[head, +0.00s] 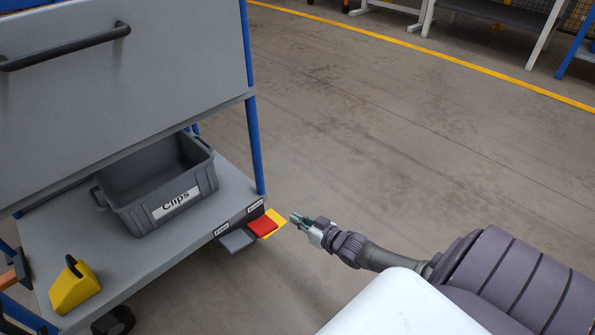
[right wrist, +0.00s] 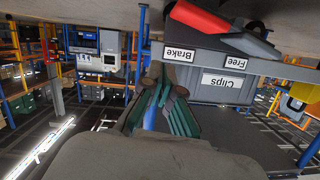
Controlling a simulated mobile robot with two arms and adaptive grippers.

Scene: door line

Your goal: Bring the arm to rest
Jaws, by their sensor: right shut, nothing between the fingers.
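My right gripper (head: 298,220) is shut and empty in the head view. It is at the right of the cart's lower shelf (head: 150,252), just beside a red pedal (head: 263,226) and a yellow piece (head: 277,217) at the shelf's corner. I cannot tell whether it touches the yellow piece. My right arm reaches in from the lower right. In the right wrist view the green-padded fingers (right wrist: 165,108) are close together, with the red pedal (right wrist: 200,20) above them in the picture. My left gripper is not in view.
A grey pedal (head: 237,240) sits beside the red one. A grey bin labelled Clips (head: 185,207) and a yellow wedge (head: 73,288) stand on the shelf. A grey panel with a black handle (head: 65,47) is above. Open floor (head: 400,140) lies to the right.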

